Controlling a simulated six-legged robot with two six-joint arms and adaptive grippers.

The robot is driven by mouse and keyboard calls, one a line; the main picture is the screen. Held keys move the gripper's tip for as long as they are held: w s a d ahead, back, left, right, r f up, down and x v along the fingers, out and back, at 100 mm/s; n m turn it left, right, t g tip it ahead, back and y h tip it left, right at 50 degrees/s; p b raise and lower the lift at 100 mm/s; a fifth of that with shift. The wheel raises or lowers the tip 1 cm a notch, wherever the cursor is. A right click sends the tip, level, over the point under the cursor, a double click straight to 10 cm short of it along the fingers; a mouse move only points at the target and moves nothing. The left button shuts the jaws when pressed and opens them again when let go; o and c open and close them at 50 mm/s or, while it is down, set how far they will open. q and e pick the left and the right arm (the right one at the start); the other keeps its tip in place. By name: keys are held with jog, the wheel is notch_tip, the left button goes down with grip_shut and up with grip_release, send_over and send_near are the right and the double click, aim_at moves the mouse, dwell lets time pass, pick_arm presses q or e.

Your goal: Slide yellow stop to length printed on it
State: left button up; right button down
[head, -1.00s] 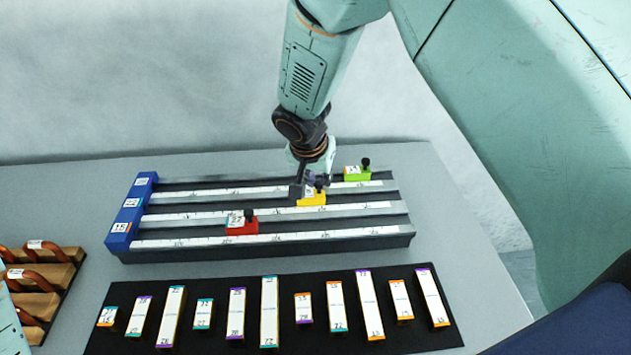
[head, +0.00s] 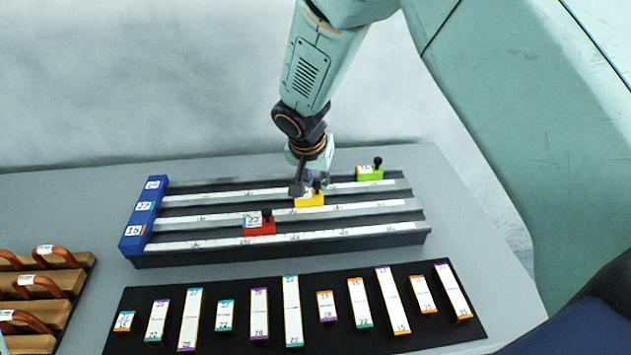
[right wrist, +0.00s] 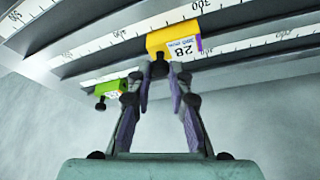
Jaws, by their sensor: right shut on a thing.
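The yellow stop (head: 310,201) sits on the middle rail of the dark three-rail fixture (head: 340,240). In the right wrist view the yellow stop (right wrist: 165,42) shows a label reading 28 and a dark knob. My right gripper (right wrist: 160,78) is shut on that knob. In the head view my right gripper (head: 308,187) partly covers the stop. A red stop (head: 259,228), labelled 22, is on the front rail. A green stop (head: 369,174) is on the back rail. My left gripper is not in view.
A blue end block (head: 140,218) with number labels closes the fixture's left end. White scales run along the rails. A black mat (head: 465,330) with several labelled blocks lies in front. A wooden rack (head: 60,290) with copper-coloured bent pieces stands at left.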

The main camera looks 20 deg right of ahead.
jog(key=shift+a+f, duration=0.25)
jog(key=shift+a, duration=0.1)
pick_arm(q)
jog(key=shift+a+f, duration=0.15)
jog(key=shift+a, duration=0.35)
pick_arm(e)
jog(key=shift+s, duration=0.1)
jog(key=c, duration=1.6)
grip_release()
jog(key=shift+c, duration=0.2)
jog(key=o, duration=0.4)
jog(key=shift+w+d, duration=0.15)
jog(key=shift+w, duration=0.15)
jog(key=shift+s+r, duration=0.15)
jog(key=shift+r, duration=0.05)
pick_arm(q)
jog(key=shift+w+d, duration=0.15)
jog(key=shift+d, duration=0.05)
pick_arm(e)
jog(key=v, duration=1.1)
jog(key=shift+r, duration=0.4)
